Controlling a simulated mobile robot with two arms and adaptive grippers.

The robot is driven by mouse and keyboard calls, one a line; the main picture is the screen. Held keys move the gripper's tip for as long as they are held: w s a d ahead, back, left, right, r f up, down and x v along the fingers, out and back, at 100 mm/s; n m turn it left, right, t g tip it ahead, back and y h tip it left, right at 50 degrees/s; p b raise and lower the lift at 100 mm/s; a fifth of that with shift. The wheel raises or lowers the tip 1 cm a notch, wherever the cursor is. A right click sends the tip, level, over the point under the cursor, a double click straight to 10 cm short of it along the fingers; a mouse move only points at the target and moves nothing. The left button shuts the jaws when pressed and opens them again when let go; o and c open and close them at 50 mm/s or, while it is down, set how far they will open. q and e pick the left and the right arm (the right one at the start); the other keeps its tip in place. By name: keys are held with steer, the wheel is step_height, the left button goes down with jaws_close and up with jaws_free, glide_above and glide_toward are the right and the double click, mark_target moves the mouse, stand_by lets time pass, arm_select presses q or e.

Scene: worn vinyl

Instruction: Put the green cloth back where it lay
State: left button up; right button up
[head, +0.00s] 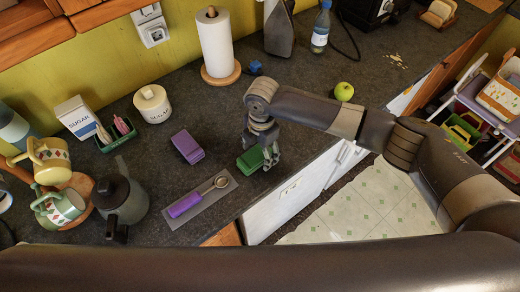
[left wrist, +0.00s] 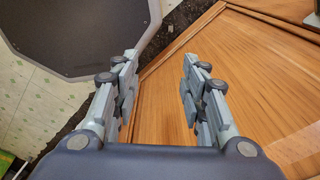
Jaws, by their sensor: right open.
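The green cloth (head: 249,161) lies folded on the dark countertop near its front edge in the head view. My right gripper (head: 268,154) points down at the cloth's right side, with its fingers open. I cannot tell whether a finger touches the cloth. A folded purple cloth (head: 187,147) lies to the left. My left gripper (left wrist: 158,85) shows in the left wrist view, open and with nothing between its fingers, in front of brown wooden panels (left wrist: 225,75).
A grey mat (head: 225,191) bears a purple-handled utensil (head: 187,204). A dark jug (head: 121,199), mugs (head: 58,207), a green caddy (head: 117,141) and a white canister (head: 152,103) stand left. A paper towel roll (head: 215,45) stands behind; a green apple (head: 344,91) lies right.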

steer(key=shift+r+p, duration=0.95)
steer(key=shift+r, duration=0.2)
steer(key=shift+d+r+p, duration=0.1)
steer(key=shift+r+p, duration=0.85)
steer(key=shift+r, duration=1.65)
steer(key=shift+r, duration=0.2)
step_height(320, 180, up, 12)
steer(key=shift+d+f, duration=0.15)
steer(key=shift+f, duration=0.05)
